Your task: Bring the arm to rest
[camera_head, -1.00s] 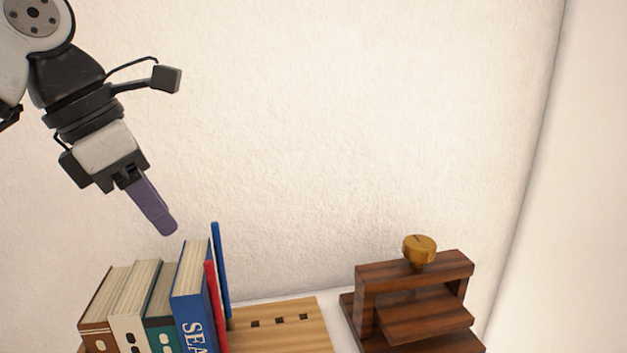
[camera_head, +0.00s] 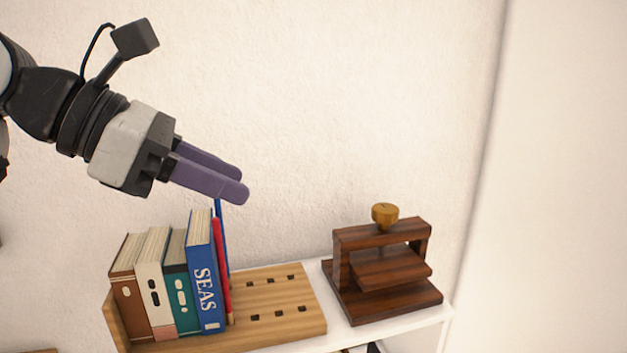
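My gripper (camera_head: 240,182) is in the air at the upper left, above the row of books. Its two purple fingers point right and slightly down. One finger partly overlaps the other in this view, with a narrow gap between them, and I see nothing held. How far apart they are is hard to judge from this angle.
Several books, including a blue one (camera_head: 205,282), stand in a wooden rack (camera_head: 275,318) with empty slots on its right. A dark wooden press (camera_head: 383,307) with a brass knob (camera_head: 385,216) stands right on the white shelf (camera_head: 432,315). The space above the press is clear.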

